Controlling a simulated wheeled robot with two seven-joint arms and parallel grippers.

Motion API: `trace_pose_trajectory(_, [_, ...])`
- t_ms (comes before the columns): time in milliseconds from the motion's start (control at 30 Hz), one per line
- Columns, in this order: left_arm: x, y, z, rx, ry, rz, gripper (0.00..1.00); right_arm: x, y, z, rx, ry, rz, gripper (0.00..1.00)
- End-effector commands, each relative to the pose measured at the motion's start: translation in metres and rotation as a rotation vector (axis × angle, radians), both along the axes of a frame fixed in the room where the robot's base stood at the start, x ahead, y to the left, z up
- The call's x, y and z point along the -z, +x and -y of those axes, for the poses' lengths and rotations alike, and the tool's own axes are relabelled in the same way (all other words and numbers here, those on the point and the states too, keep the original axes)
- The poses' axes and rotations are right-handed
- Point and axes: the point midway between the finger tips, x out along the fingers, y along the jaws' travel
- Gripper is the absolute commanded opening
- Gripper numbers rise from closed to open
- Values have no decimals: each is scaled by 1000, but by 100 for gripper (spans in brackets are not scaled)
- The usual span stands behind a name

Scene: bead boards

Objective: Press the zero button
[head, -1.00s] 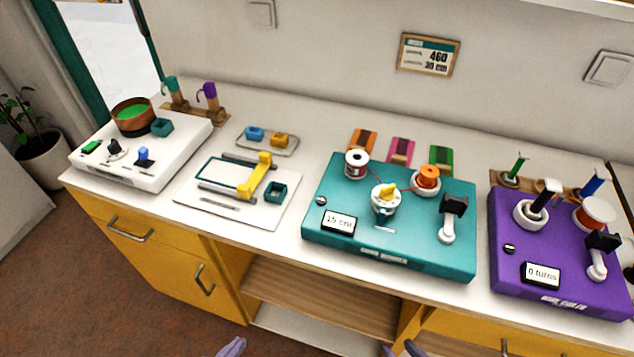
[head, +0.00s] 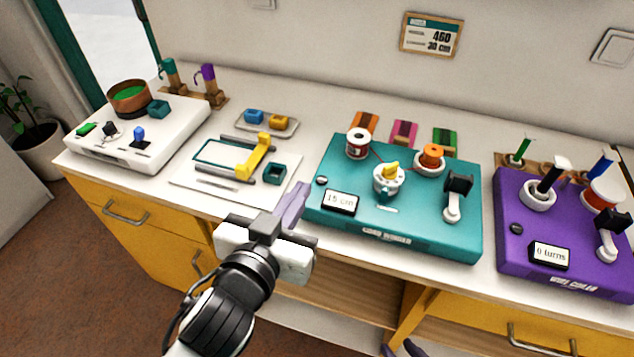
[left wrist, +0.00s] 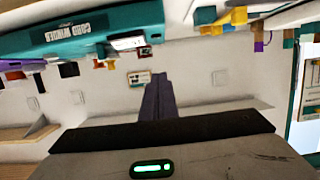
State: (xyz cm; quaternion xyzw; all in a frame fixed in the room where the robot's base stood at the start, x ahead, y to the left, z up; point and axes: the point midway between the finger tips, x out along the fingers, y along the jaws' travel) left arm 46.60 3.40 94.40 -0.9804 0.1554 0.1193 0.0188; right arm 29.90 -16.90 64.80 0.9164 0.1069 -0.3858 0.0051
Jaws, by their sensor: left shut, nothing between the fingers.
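The teal cord winder board (head: 420,236) has a small dark round button (head: 322,180) at its left edge, just behind a display (head: 340,202) reading "15 cm". The purple board (head: 520,262) has a similar button (head: 516,228) by a display (head: 550,254) reading "0 turns". No label shows which is the zero button. My left gripper (head: 303,188) is shut and empty, its purple fingertips at the teal board's left edge, near the button. The left wrist view shows the fingers (left wrist: 158,96) together. My right gripper (head: 400,349) barely shows at the bottom edge, its tips apart.
On the teal board stand spools, a yellow-topped dial (head: 389,178) and a crank (head: 454,196). A white plate with a yellow slider (head: 254,155) lies to the left, and a white box (head: 125,148) beyond it. A sign (head: 431,35) hangs on the wall.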

Motion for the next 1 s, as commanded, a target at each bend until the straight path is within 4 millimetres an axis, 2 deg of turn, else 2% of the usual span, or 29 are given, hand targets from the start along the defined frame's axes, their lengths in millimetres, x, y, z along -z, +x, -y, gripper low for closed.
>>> trace_pose_trajectory(233, [1,1,0,0,1,-2,0,0,-2,0,0,1,-4,31])
trace_pose_trajectory(367, [3,9,2,-1,2,-2,0,0,-3,0,0,1,-5,31])
trace_pose_trajectory(467, [6,23,7,0,4,-1,0,-1,-4,0,0,1,-6,31])
trace_pose_trajectory(833, [24,94,30,0,3,-1,0,-3,-4,0,0,1,-7,31])
trace_pose_trajectory(900, [41,93,30,0,5,-8,0,0,-4,0,0,1,-7,31])
trace_pose_trajectory(1000, [53,93,29,0,4,-5,0,1,-4,0,0,1,-7,31])
